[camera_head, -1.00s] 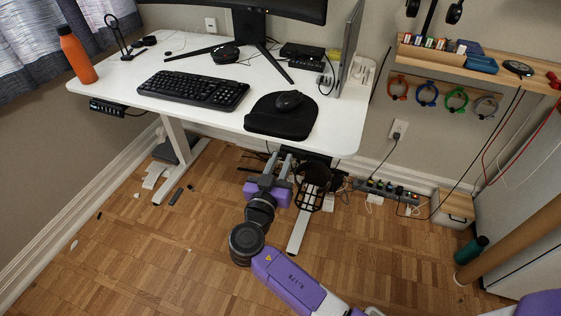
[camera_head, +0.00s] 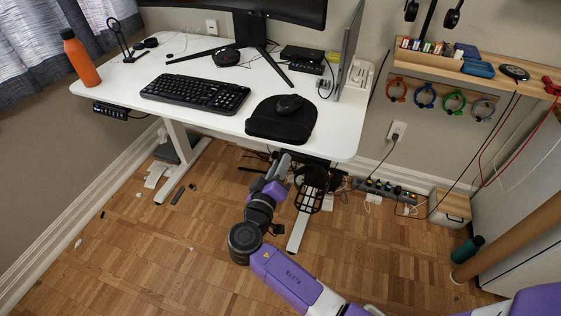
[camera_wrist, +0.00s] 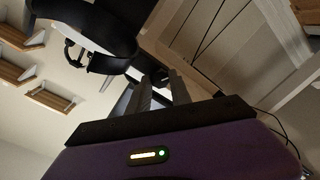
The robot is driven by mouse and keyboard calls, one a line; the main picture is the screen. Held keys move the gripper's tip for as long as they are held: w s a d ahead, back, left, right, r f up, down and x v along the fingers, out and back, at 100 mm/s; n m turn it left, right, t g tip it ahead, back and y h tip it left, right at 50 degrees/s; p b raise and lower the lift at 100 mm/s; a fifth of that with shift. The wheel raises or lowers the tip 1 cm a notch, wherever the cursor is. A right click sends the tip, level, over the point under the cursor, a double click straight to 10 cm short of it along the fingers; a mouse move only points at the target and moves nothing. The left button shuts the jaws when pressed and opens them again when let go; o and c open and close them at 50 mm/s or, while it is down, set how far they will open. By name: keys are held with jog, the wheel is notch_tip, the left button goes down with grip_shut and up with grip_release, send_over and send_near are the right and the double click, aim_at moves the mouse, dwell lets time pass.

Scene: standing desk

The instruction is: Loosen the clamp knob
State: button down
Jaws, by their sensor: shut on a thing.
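My gripper (camera_head: 284,159) reaches up to the underside of the desk (camera_head: 200,115) near its front edge, below the black mouse pad. In the wrist view my gripper's two grey fingers (camera_wrist: 160,82) are close together, shut on the clamp knob. The knob itself is hidden by the fingers and shadow, so its shape and how far it is turned cannot be told. A black basket-like holder (camera_head: 310,190) hangs under the desk just right of my gripper, apart from the palm.
The desk's metal foot (camera_head: 298,233) lies on the floor just right of my wrist. A power strip (camera_head: 385,190) with cables runs along the wall. A keyboard (camera_head: 195,92) and mouse (camera_head: 289,103) rest on the desktop.

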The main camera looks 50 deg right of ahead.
jog(key=shift+f+n+g+h+p, duration=0.15)
jog(key=shift+n+p, duration=2.5)
jog(key=shift+n, duration=2.7)
jog(key=shift+f+n+g+h+p, duration=0.1)
jog(key=shift+n+g+h+p, duration=0.15)
jog(key=shift+n+p, duration=3.75)
jog(key=shift+f+n+g+h+p, duration=0.15)
jog(key=shift+n+p, duration=1.2)
jog(key=shift+n, duration=5.3)
jog(key=c, duration=1.5)
grip_release()
jog(key=shift+o, duration=0.2)
jog(key=shift+r, duration=0.1)
